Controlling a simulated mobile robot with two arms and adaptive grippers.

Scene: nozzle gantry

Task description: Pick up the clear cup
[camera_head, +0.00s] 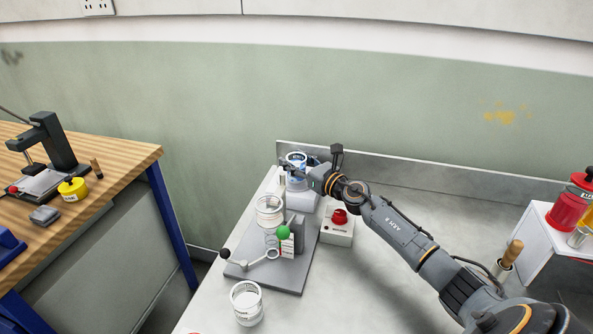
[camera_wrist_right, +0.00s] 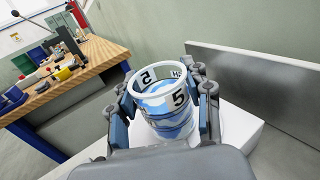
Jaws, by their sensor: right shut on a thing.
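A clear cup (camera_wrist_right: 172,122) with a white rim, a black "5" label and blue-and-white showing in its wall stands upright between the fingers of my right gripper (camera_wrist_right: 163,112) in the right wrist view. The fingers press on it from both sides. In the head view this cup (camera_head: 296,158) is at the far end of the bench, over a white block (camera_head: 300,198), with my right gripper (camera_head: 308,174) around it. I cannot tell whether it touches the block. My left gripper is in neither view.
A grey stand (camera_head: 262,272) with a clear ringed vessel (camera_head: 269,208), a lever and a green ball (camera_head: 283,232) is nearer. Another clear cup (camera_head: 246,305) stands at the front. A box with a red button (camera_head: 338,230) is beside the stand. A low back wall (camera_head: 430,178) runs behind.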

